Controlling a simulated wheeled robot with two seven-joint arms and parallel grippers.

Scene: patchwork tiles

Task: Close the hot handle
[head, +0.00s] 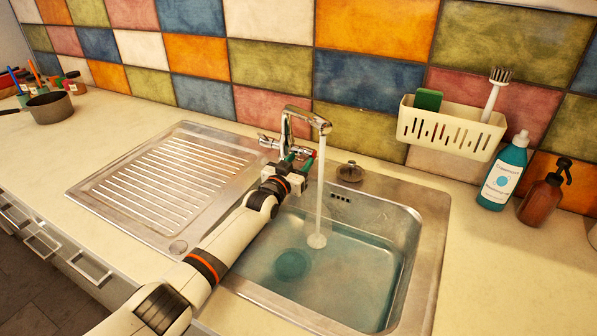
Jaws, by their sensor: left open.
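The chrome tap (290,125) stands behind the sink, and a stream of water (319,190) runs from its spout. A handle with a red mark (312,152), which looks like the hot handle, is on the tap's right side. Another chrome handle (268,141) is on the left side. My left gripper (298,158) is open at the tap's base, with its fingertips close to the red-marked handle. The gripper partly hides the tap body and I cannot tell whether it touches the handle. My right gripper is not in view.
The sink basin (418,255) holds bluish water. A ribbed drainboard (150,200) lies to the left. A cream caddy (450,130) with sponge and brush hangs on the wall. A blue bottle (503,175) and brown dispenser (541,200) stand right. A pan (52,107) sits far left.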

